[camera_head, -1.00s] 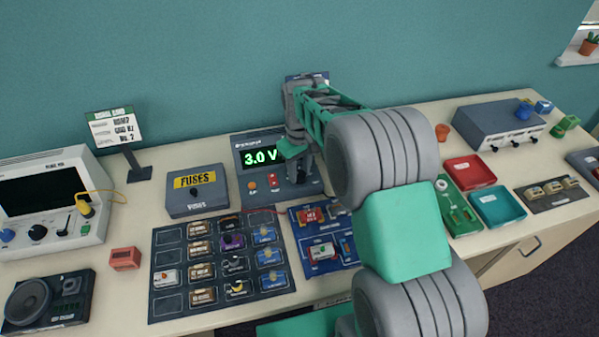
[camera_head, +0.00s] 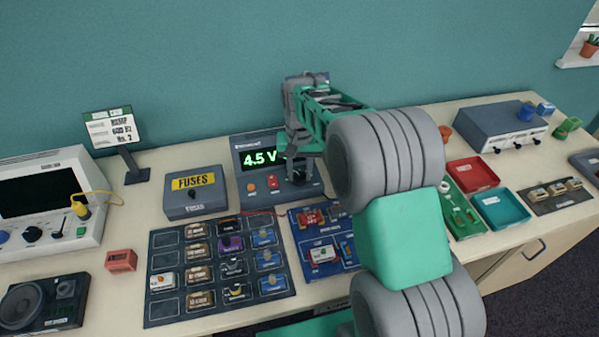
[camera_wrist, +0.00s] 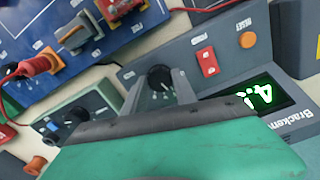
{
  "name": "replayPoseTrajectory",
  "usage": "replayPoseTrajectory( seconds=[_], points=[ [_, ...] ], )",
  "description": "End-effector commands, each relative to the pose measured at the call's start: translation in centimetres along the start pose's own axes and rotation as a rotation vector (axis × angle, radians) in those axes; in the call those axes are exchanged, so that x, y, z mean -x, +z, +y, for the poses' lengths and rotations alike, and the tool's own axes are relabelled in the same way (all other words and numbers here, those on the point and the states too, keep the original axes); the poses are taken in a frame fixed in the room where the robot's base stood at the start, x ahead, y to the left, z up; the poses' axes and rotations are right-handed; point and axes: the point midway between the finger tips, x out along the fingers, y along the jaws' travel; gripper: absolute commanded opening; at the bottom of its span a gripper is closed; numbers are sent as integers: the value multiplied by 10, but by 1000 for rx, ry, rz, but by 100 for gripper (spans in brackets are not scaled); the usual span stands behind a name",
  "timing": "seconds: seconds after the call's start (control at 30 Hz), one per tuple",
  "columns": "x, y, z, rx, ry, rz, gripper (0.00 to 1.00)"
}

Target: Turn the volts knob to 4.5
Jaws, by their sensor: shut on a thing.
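The power supply (camera_head: 246,174) stands against the wall, and its green display (camera_head: 260,159) reads 4.5 V. In the wrist view the display (camera_wrist: 258,95) is partly cut off by my gripper. The volts knob (camera_wrist: 160,77) is a round black knob on the supply's sloped front panel. My gripper (camera_wrist: 165,84) is shut on this knob, with one grey finger at each side of it.
A red switch (camera_wrist: 207,62) and an orange reset button (camera_wrist: 247,40) sit beside the knob. The fuses box (camera_head: 194,192) stands to the left. A component tray (camera_head: 160,309) and a blue circuit board (camera_head: 301,240) lie in front. Red wires run near the supply.

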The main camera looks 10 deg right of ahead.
Motion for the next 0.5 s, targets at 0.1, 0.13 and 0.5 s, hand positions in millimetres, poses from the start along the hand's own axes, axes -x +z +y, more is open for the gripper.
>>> replayPoseTrajectory(
  seconds=[0.1,0.13,0.5],
  points=[
    [1,-1,0,-11,0,2,0],
    [1,-1,0,-12,-1,2,0],
    [1,-1,0,-12,-1,3,37]
  ],
)
